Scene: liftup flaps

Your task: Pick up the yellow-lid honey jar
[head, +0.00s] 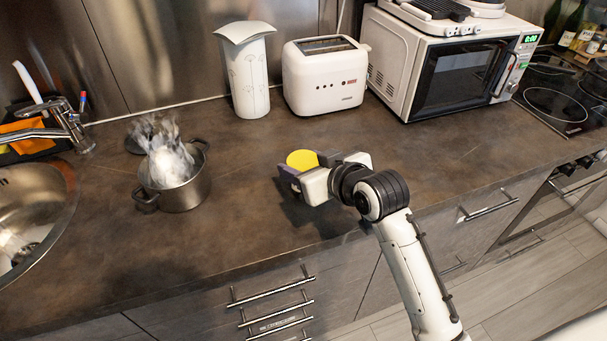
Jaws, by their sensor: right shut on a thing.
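The honey jar's round yellow lid (301,160) shows near the middle of the dark countertop in the head view. Most of the jar's body is hidden by my right gripper (300,178), which comes in from the right and is shut on the jar. The jar looks upright. I cannot tell whether its base touches the counter. My left gripper is not in view.
A steaming pot (178,186) stands on the left, beside the sink (28,215). A white canister (249,75), a toaster (326,77) and a microwave (450,65) line the back. The counter (240,230) around the jar is clear; its front edge is close.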

